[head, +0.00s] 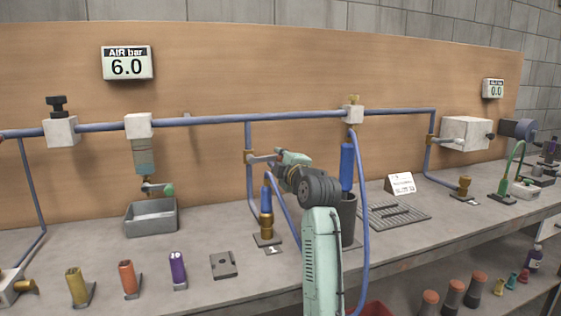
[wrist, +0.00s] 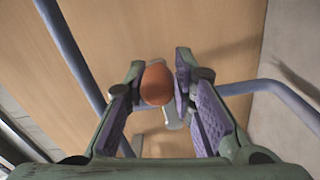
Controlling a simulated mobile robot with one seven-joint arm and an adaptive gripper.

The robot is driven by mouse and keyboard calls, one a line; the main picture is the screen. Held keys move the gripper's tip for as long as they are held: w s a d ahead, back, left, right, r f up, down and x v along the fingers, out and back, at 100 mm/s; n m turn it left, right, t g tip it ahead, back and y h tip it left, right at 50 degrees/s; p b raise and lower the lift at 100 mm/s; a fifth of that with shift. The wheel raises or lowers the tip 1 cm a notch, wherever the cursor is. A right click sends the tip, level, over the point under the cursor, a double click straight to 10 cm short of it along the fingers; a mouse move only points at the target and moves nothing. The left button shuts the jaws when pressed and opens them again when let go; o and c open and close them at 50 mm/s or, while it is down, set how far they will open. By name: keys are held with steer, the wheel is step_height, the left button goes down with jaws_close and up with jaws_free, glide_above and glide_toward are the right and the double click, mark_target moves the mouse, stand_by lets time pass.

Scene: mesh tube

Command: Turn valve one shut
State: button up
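Valve one is the brass valve (head: 248,157) on the left drop pipe, above the fitting on the plate marked 1 (head: 272,250). Its grey lever (head: 264,158) points right, roughly level, toward my gripper (head: 289,157). In the wrist view an orange-brown knob (wrist: 157,83), apparently the lever's end, lies between the fingertips of my gripper (wrist: 160,75). The grey lever (wrist: 172,117) shows partly behind it. The fingers stand apart; the knob is close to the left finger, with a small gap at the right. Contact cannot be told. My gripper hides the knob in the head view.
A blue main pipe (head: 250,120) runs above the valve. A blue hose and a dark cup (head: 347,215) stand right of my arm. Another lever valve (head: 431,140) is further right. The air gauge (head: 127,63) reads 6.0; the right gauge (head: 493,89) reads 0.0.

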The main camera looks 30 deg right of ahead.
steer(key=shift+o, duration=1.8)
steer(key=shift+d+f, duration=0.1)
steer(key=shift+f, duration=0.05)
step_height(320, 180, up, 10)
steer(key=shift+r, duration=0.1)
steer(key=shift+c, duration=0.5)
